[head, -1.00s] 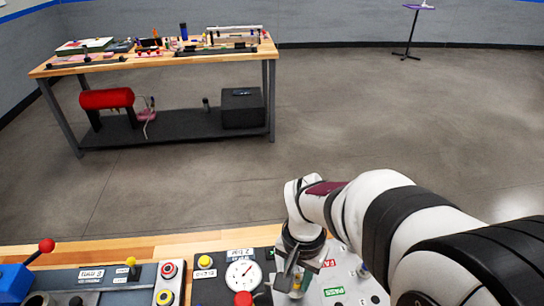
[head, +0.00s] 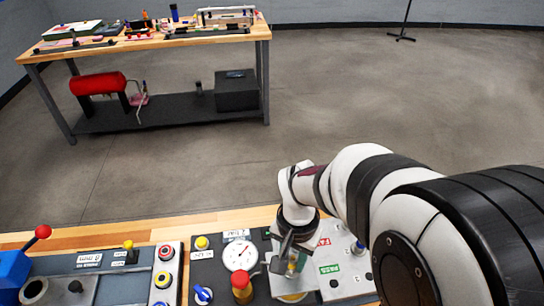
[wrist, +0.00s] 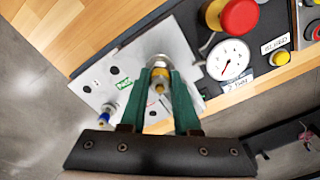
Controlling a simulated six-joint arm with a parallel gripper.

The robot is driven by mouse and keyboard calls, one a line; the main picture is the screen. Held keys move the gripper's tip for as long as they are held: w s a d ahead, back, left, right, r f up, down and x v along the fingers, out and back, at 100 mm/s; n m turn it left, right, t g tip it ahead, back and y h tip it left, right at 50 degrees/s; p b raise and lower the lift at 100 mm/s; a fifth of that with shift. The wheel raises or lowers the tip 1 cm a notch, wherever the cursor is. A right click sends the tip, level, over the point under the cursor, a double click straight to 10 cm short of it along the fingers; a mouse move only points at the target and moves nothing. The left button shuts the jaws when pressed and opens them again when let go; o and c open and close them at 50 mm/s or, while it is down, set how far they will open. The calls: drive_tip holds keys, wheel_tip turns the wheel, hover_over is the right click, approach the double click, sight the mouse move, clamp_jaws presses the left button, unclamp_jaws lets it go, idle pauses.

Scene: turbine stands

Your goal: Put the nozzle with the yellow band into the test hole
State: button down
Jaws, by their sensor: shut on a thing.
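My gripper (wrist: 160,88) has green fingers and is shut on the nozzle with the yellow band (wrist: 159,86). The nozzle also shows below my gripper (head: 288,258) in the head view, as a small yellow part (head: 291,268). In the wrist view the nozzle lies in front of a round metal fitting (wrist: 157,60) on the pale plate, which looks like the test hole. The nozzle's far end overlaps the fitting, and I cannot tell whether it is inside or above it. A second nozzle with a blue band (wrist: 108,113) stands on the plate.
The pale plate (wrist: 92,78) has dark holes and a green PASS label (wrist: 123,83). A gauge (head: 240,255), a red button (head: 242,287) and a blue knob (head: 203,294) sit close to the left of my gripper. A workbench (head: 150,45) stands far behind.

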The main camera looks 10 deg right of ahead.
sight(293, 259)
drive_tip(key=shift+s+f, duration=0.1)
drive_tip(key=shift+f, duration=0.15)
drive_tip(key=shift+c, duration=2)
unclamp_jaws()
drive_tip(key=shift+r, duration=0.1)
drive_tip(key=shift+r, duration=3.5)
drive_tip(key=s+a+r+n+y, duration=0.1)
drive_tip(key=s+a, duration=0.1)
drive_tip(key=s, duration=1.3)
drive_tip(key=shift+a+n+y, duration=0.4)
